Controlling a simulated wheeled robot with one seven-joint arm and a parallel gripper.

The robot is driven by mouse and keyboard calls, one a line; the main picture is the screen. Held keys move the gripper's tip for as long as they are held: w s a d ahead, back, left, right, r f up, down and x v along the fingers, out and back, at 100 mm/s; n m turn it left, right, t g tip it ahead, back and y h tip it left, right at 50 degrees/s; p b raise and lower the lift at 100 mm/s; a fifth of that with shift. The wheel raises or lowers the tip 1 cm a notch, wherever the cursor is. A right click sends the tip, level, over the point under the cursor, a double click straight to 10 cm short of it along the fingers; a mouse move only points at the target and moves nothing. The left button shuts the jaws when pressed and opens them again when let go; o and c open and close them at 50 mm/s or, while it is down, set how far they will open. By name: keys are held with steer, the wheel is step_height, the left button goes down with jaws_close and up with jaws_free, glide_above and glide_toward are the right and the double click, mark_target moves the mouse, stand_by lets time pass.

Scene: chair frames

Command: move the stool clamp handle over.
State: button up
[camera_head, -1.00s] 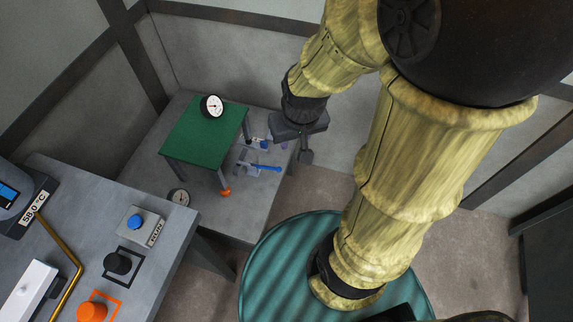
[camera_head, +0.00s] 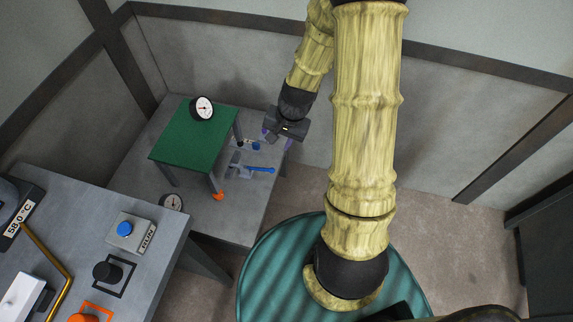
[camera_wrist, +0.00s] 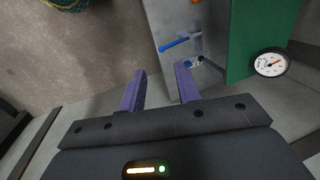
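The green-topped stool (camera_head: 190,132) stands on a low grey table, and it also shows at the right of the wrist view (camera_wrist: 255,30). Beside its legs is a clamp with a long blue handle (camera_head: 261,170), lying roughly level and pointing right. In the wrist view the blue handle (camera_wrist: 174,46) is beyond the fingertips. A second clamp with a blue part (camera_head: 256,146) sits farther back, and it shows just past the right finger in the wrist view (camera_wrist: 200,62). My gripper (camera_head: 276,140) is open, its purple fingers apart with nothing between them (camera_wrist: 160,72).
A round dial gauge (camera_head: 202,108) sits on the stool top, and another gauge (camera_head: 172,202) lies on the low table (camera_head: 235,222). An orange foot (camera_head: 218,196) is at a stool leg. A bench with a blue button box (camera_head: 126,229) stands at the left front.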

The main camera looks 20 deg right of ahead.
steer(key=w+d+f+m+t+y+b, duration=0.1)
steer(key=w+d+f+m+y, duration=0.1)
steer(key=f+m, duration=0.7)
steer(key=w+d+f+m+t+y+b, duration=0.1)
steer(key=w+f+m, duration=0.3)
steer(key=f, duration=1.2)
steer(key=d+m+y, duration=0.1)
steer(key=m, duration=0.3)
steer(key=shift+w+d+f+m+t+b, duration=0.3)
steer(key=shift+w+f+m+t+b, duration=0.05)
steer(key=shift+w+m+t+b, duration=0.05)
steer(key=shift+a, duration=0.1)
